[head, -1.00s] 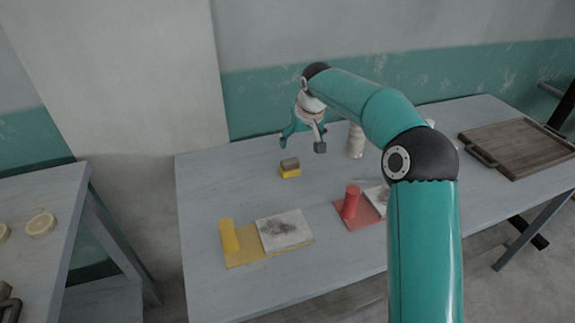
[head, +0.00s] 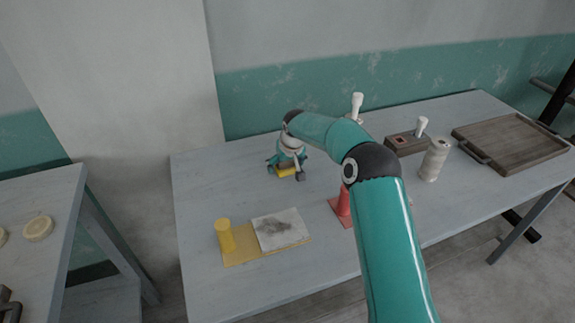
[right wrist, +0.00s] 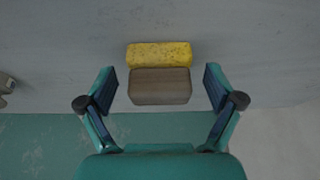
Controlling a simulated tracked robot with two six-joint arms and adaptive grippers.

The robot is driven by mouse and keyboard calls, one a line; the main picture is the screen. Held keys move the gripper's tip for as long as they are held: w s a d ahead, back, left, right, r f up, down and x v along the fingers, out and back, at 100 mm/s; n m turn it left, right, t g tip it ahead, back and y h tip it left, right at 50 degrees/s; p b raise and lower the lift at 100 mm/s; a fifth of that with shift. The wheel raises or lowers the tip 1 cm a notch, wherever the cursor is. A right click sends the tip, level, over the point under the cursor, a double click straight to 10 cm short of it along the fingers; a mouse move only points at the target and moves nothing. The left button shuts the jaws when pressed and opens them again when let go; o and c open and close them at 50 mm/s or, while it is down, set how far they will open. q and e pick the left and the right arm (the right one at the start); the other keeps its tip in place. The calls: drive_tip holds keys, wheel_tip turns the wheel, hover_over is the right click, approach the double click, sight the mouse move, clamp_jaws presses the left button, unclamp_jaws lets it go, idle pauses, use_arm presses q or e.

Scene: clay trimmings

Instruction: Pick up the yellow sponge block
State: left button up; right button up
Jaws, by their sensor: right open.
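The yellow sponge block (head: 286,173) lies on the grey table, partly hidden by my right gripper (head: 285,169) in the head view. In the right wrist view it shows as a yellow part (right wrist: 160,55) with a grey-brown part (right wrist: 160,87) nearer the gripper. My right gripper (right wrist: 160,84) is open, one finger on each side of the block, with a visible gap on both sides. Whether the fingertips reach down to the table I cannot tell. My left gripper is not in view.
A pale cylinder (head: 433,160), a dark box (head: 402,145) and a wooden tray (head: 510,140) are to the right.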

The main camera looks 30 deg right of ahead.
drive_tip(key=shift+w+f, duration=0.1)
drive_tip(key=shift+f, duration=0.15)
drive_tip(key=c, duration=1.3)
drive_tip(key=shift+o, duration=0.2)
drive_tip(key=shift+r, duration=0.15)
wheel_tip(320, 180, up, 20)
drive_tip(key=p, duration=0.3)
drive_tip(key=shift+p, duration=0.35)
